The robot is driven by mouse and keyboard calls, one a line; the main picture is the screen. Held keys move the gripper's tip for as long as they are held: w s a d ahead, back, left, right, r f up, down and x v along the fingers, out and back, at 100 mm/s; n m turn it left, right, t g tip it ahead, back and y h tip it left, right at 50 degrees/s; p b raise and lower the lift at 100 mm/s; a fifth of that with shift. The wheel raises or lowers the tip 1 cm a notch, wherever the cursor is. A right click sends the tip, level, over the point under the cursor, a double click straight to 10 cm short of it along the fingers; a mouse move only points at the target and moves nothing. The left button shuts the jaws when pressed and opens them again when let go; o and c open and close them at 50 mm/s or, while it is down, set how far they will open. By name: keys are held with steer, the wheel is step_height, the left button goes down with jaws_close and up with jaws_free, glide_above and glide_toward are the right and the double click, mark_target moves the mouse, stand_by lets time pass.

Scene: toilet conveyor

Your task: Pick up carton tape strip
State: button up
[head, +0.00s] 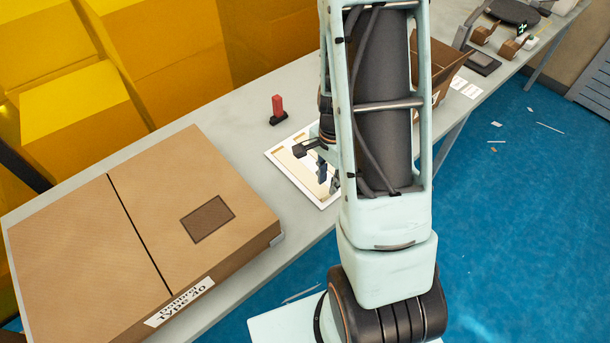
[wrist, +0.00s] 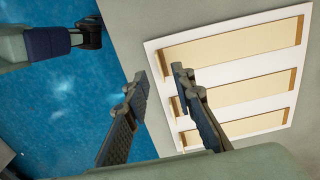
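Three tan carton tape strips lie side by side on a white sheet (wrist: 155,46), with darker brown ends. In the wrist view they are an upper strip (wrist: 235,43), a middle strip (wrist: 240,91) and a lower strip (wrist: 245,124). In the head view the white sheet (head: 279,158) lies on the table, partly hidden by my arm. My gripper (wrist: 160,76) is open, with nothing between its fingers. Its fingertips are over the sheet's left edge, near the strips' left ends; one finger overlaps the strips in the picture. In the head view my gripper (head: 328,178) is above the sheet.
A large closed cardboard box (head: 90,230) lies left of the sheet. A small red-topped object (head: 278,108) stands behind it. An open carton (head: 445,70) is beyond my arm. The table's front edge borders the blue floor (head: 510,160). Yellow boxes (head: 160,50) stand behind.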

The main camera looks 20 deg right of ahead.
steer(key=shift+d+f+p, duration=0.15)
steer(key=shift+f, duration=1.15)
steer(key=shift+d+f+p, duration=0.1)
steer(key=shift+f+p, duration=0.05)
steer(key=shift+f, duration=1.1)
jaws_close()
